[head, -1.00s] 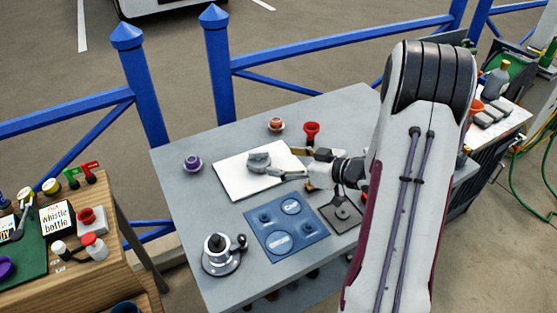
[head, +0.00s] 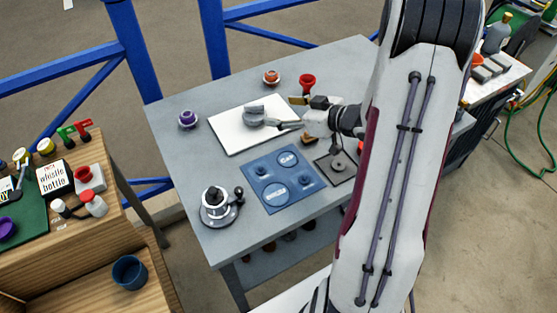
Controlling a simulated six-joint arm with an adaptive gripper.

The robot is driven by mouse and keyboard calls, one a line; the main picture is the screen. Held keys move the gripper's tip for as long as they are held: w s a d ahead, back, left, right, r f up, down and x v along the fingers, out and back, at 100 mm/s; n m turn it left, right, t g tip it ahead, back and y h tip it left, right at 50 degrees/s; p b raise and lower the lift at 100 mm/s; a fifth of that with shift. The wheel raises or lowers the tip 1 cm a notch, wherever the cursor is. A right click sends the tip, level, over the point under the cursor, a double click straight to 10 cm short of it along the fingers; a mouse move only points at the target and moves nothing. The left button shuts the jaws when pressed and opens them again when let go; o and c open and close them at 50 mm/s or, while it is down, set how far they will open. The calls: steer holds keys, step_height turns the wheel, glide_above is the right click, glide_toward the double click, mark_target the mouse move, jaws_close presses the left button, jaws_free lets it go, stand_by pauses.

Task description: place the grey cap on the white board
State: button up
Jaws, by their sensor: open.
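The grey cap (head: 254,116) is on the white board (head: 231,141), towards its back and middle. The white board lies flat on the grey table. My gripper (head: 291,114) is open, reaching in from the right over the board's right end. One grey finger points left close to the cap's right side; I cannot tell whether it touches. The arm hides part of the table's right side.
A blue panel with round recesses (head: 301,196) and a dark square plate (head: 326,174) lie in front of the board. Purple (head: 188,119), orange (head: 271,78) and red (head: 307,82) pieces stand around it. A round-based device (head: 218,208) is at front left.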

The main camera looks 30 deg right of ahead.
steer(key=s+a+r+m+g+h, duration=0.1)
steer(key=s+r+m+h, duration=0.1)
steer(key=r+h, duration=0.35)
steer(key=s+a+r+m+g+h, duration=0.1)
steer(key=s+r+h, duration=0.2)
steer(key=r, duration=0.6)
steer(key=s+a+g+y, duration=0.2)
steer(key=s+a, duration=0.6)
steer(key=s, duration=0.4)
steer(key=s+a+r+m+g+y, duration=0.1)
steer(key=s+a+g+y, duration=0.1)
steer(key=s+a, duration=0.7)
steer(key=s, duration=0.3)
steer(key=shift+g, duration=0.4)
